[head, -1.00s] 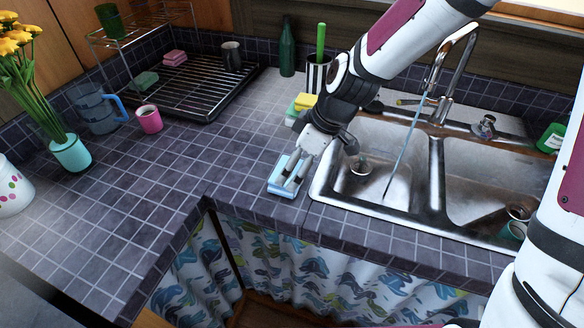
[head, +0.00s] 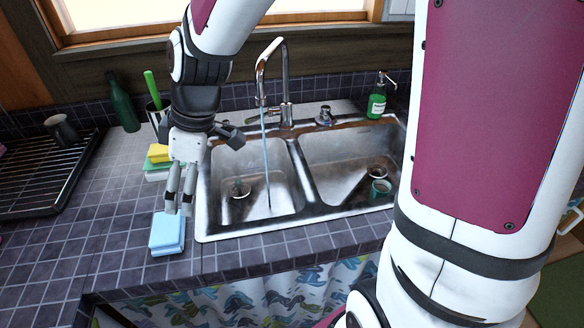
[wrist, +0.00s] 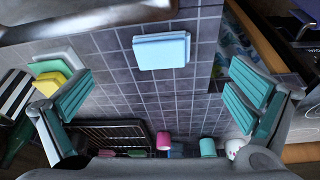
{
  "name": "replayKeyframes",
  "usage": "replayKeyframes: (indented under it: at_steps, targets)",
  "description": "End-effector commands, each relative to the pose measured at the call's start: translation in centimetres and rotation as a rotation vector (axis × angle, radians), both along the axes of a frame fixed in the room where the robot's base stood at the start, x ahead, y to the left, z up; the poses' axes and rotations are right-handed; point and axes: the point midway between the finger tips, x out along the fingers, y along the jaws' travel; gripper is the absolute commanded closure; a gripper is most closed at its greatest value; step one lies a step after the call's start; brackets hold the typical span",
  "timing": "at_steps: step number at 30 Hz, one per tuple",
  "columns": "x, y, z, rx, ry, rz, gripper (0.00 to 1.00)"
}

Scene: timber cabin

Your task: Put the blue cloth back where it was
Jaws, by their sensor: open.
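The blue cloth (head: 167,233) is a folded light-blue pad lying flat on the dark tiled counter, just left of the sink. It also shows in the wrist view (wrist: 161,51), whole and uncovered. My gripper (head: 180,212) hangs fingers-down just behind and above the cloth in the head view. In the wrist view my gripper (wrist: 160,97) has its two teal-padded fingers spread wide with nothing between them, and the cloth lies beyond them, apart.
The metal double sink (head: 300,170) is right of the cloth, with water running from the tap (head: 284,85). A yellow sponge (head: 158,153) tops a stack behind my gripper. A drying rack (head: 40,178) stands left. The counter between is clear.

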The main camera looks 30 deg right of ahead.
Motion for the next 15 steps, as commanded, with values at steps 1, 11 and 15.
replayKeyframes:
  at_steps: [1, 11, 15]
  targets:
    - [-1.0, -0.9, 1.2, -0.032, -0.009, -0.053, 0.0]
    - [-9.4, -7.8, 7.9, -0.104, -0.053, -0.571, 0.0]
    - [-13.3, -10.2, 9.8, -0.061, -0.077, -0.79, 0.0]
